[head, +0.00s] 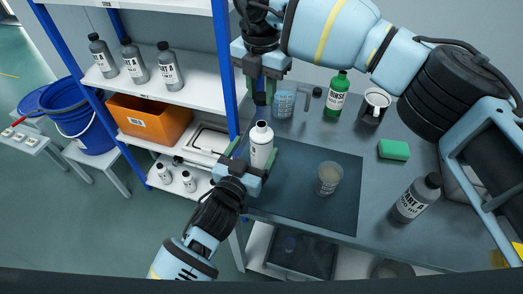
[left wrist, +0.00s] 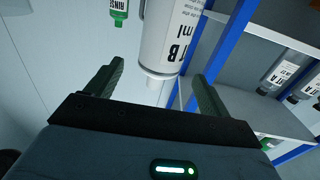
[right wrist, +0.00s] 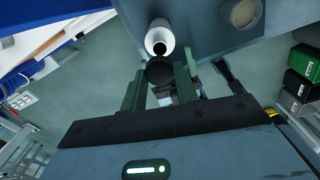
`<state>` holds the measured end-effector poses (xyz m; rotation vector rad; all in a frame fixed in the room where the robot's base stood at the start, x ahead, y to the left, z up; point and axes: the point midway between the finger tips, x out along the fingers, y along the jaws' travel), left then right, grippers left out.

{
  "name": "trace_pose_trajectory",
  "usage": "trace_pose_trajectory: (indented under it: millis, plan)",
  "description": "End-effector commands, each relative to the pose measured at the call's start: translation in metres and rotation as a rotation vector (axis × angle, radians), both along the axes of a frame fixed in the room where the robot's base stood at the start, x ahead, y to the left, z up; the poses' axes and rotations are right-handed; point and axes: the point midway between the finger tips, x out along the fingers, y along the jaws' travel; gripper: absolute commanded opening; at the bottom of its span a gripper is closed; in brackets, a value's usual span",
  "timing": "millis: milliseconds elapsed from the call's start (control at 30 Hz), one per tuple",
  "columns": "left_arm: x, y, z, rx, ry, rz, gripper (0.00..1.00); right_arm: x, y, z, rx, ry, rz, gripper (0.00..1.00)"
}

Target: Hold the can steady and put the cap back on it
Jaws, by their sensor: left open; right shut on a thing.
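The can (head: 262,150) is a white bottle with black lettering, standing upright near the left edge of the dark mat. My left gripper (head: 252,160) is open low beside it; in the left wrist view the can (left wrist: 170,35) is ahead, between the spread fingers (left wrist: 155,85), with no contact visible. My right gripper (head: 262,88) is shut on the black cap (head: 260,99), held above the can with a gap. In the right wrist view the cap (right wrist: 160,73) is between the fingertips, and the can's open mouth (right wrist: 158,47) shows beyond it.
A cup (head: 329,178) stands on the mat (head: 290,205) right of the can. A blue beaker (head: 283,104), green rinse bottle (head: 338,95), green sponge (head: 393,149) and grey bottle (head: 416,198) are around the bench. A blue-posted shelf (head: 200,100) stands to the left.

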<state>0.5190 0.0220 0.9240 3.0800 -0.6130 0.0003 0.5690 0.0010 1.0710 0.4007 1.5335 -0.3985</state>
Motion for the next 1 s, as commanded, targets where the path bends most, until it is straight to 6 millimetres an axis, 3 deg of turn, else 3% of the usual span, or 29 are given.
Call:
trace_pose_trajectory:
  millis: [200, 433, 933, 1000]
  plan:
    - [0.035, -0.015, 0.001, -0.001, -0.002, 0.000, 0.81, 0.000, 0.000, 0.000, 0.000, 0.000, 0.000, 0.09]
    - [0.060, -0.025, 0.001, -0.001, -0.001, 0.000, 0.81, 0.000, 0.000, 0.000, 0.000, 0.000, 0.000, 0.09]
    - [0.070, -0.029, 0.000, 0.000, 0.000, 0.000, 0.81, 0.000, 0.000, 0.000, 0.000, 0.000, 0.000, 0.09]
    - [0.070, -0.029, 0.000, 0.000, 0.000, 0.000, 0.73, 0.000, 0.000, 0.000, 0.000, 0.000, 0.000, 0.09]
